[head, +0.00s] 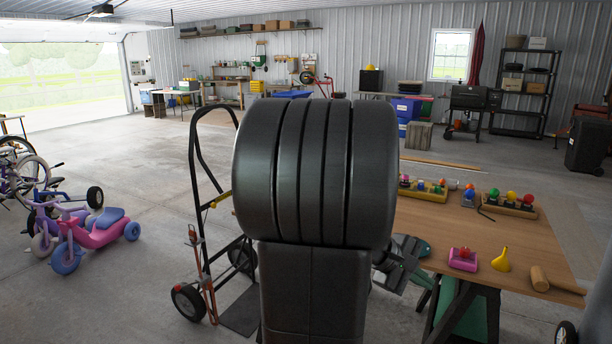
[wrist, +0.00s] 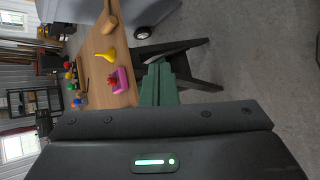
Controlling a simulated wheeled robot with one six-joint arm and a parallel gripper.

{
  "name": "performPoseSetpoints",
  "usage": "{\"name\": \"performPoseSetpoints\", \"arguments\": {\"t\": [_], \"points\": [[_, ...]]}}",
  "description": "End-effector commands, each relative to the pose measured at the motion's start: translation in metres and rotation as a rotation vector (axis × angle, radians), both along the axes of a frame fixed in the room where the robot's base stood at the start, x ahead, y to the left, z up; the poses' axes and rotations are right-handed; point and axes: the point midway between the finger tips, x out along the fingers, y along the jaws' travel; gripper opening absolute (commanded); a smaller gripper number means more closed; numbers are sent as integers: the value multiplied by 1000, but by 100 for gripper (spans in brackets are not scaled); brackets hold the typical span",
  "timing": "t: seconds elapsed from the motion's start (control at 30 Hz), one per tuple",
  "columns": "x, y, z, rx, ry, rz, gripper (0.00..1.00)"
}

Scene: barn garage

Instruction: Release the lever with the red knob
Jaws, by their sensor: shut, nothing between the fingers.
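A pink block (head: 462,264) with a red knob (head: 465,252) sits near the left edge of the wooden table. The pink block (wrist: 123,79) and its red knob (wrist: 112,80) also show small in the wrist view. Whether the knob's lever is up or down is too small to tell. My gripper (head: 402,262) is partly hidden behind my arm in the head view, beside the table's left edge and apart from the block. It is shut and empty.
A hand truck (head: 205,235) and a pink tricycle (head: 95,235) stand left. Open floor lies between them.

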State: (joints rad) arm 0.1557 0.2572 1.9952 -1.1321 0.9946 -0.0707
Motion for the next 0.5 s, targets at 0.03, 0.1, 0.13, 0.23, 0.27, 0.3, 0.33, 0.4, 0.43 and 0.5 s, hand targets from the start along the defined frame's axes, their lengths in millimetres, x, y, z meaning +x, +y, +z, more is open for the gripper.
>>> {"name": "performPoseSetpoints", "arguments": {"t": [0.03,0.1,0.13,0.23,0.27,0.3,0.33,0.4,0.43,0.5], "points": [[23,-12,-15,-72,34,48,0],[54,-24,-20,-175,77,124,0],[67,-29,-23,-219,96,157,0],[112,-42,-35,-362,163,271,0],[126,-45,-40,-403,183,306,0],[143,-49,-48,-459,211,352,0],[156,-51,-55,-499,232,387,0],[185,-54,-72,-592,280,471,0],[197,-55,-80,-630,301,505,0],[222,-56,-99,-711,346,585,0]]}}
